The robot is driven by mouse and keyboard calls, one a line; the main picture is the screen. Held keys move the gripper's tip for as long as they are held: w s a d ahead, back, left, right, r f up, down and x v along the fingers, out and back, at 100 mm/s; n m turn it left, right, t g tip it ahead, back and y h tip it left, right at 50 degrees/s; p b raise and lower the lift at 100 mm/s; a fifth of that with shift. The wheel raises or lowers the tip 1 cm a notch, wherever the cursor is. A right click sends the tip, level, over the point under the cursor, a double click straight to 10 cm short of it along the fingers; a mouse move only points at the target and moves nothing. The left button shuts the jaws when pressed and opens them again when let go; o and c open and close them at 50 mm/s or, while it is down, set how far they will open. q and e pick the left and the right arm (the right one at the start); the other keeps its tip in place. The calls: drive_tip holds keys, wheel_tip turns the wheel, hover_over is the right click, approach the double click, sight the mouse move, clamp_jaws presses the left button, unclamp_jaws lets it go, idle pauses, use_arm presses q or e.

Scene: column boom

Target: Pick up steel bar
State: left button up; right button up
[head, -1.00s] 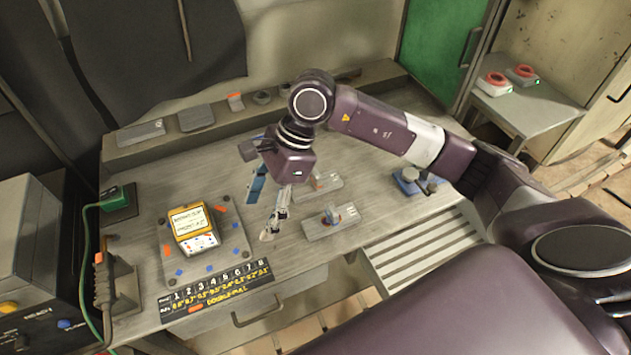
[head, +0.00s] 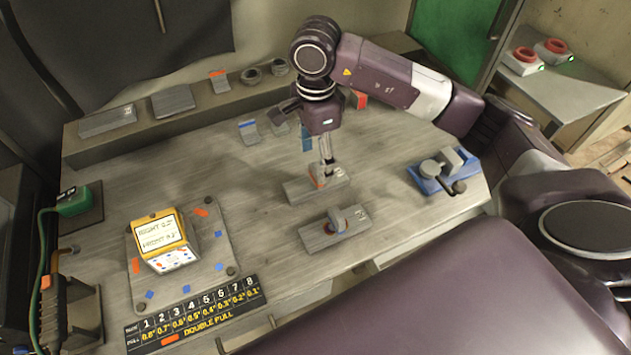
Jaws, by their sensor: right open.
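Two grey metal bar-like blocks lie on the workbench, a rear one (head: 297,192) and a front one (head: 353,227). Each carries a small upright piece with some orange on it. I cannot tell for sure which is the steel bar. My right gripper (head: 322,173) points down at the rear block, its fingertips at the upright piece and partly hiding it. It is open; whether it touches is too small to tell. My left gripper is not in view.
A blue-based clamp-like device (head: 428,182) stands at the bench's right. A yellow meter (head: 160,240) sits on a plate at the left, above a numbered label strip (head: 196,315). A raised back ledge (head: 140,133) holds several grey parts. Bare bench lies between.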

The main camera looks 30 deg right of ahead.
sight(316, 168)
drive_tip(key=shift+w+d+f, duration=0.1)
drive_tip(key=shift+w+f, duration=0.1)
drive_tip(key=shift+f, duration=0.25)
drive_tip(key=shift+f+p, duration=0.35)
drive_tip(key=shift+f, duration=0.05)
drive_tip(key=shift+s+f+p, duration=0.3)
drive_tip(key=shift+f+p, duration=0.2)
drive_tip(key=shift+f, duration=0.15)
drive_tip(key=f+p, duration=0.1)
drive_tip(key=f, duration=0.2)
drive_tip(key=shift+w+f+p, duration=0.2)
drive_tip(key=shift+f+p, duration=0.2)
drive_tip(key=shift+f, duration=0.5)
drive_tip(key=c, duration=1.5)
drive_tip(key=shift+w+r, duration=0.1)
drive_tip(key=shift+w, duration=0.05)
drive_tip(key=shift+c, duration=0.8)
